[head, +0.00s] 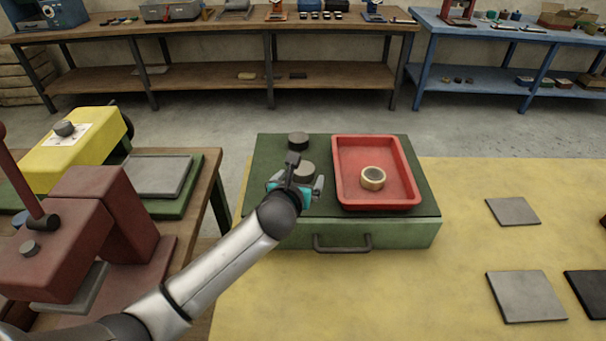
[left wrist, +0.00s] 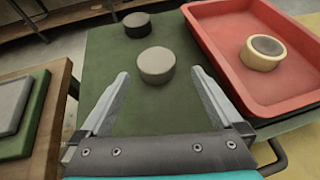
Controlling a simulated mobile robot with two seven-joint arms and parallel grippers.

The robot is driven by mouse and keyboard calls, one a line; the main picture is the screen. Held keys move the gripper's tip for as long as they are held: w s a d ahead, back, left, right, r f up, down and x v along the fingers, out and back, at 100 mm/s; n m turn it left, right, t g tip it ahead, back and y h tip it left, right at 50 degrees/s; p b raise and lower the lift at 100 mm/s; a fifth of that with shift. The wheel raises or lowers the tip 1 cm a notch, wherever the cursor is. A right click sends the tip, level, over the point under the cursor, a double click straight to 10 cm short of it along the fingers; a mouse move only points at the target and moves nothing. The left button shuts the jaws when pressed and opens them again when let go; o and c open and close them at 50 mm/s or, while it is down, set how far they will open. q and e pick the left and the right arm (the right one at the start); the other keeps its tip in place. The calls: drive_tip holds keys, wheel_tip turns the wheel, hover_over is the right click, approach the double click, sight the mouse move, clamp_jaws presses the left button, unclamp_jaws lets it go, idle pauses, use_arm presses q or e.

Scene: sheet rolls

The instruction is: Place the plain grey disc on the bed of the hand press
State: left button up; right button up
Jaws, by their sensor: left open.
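The plain grey disc (head: 306,171) lies flat on the green case (head: 270,147), to the left of the red tray. My left gripper (head: 297,180) is above the case, close to this disc. In the left wrist view the disc (left wrist: 156,65) lies just beyond the open, empty fingers (left wrist: 158,80), on a line between them. A maroon machine with a lever, seemingly the hand press (head: 105,205), stands at the left on a wooden bench. A grey plate at its foot, seemingly its bed (head: 85,290), is partly hidden by the machine. My right gripper is not in view.
A darker disc (head: 298,140) lies behind the grey one. A brass-rimmed disc (head: 373,178) sits in the red tray (head: 410,200). A yellow machine (head: 85,140) with a grey plate (head: 158,176) stands behind the maroon one. Flat squares (head: 525,297) lie on the yellow tabletop.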

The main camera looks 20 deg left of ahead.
sight(302, 171)
use_arm(q)
drive_tip(key=shift+a+b+x, duration=0.15)
drive_tip(key=shift+b+x, duration=0.35)
drive_tip(key=shift+x, duration=0.85)
drive_tip(key=shift+a+b+x, duration=0.1)
drive_tip(key=shift+b+x, duration=0.35)
drive_tip(key=shift+x, duration=0.95)
drive_tip(key=shift+r, duration=0.1)
drive_tip(key=c, duration=1.5)
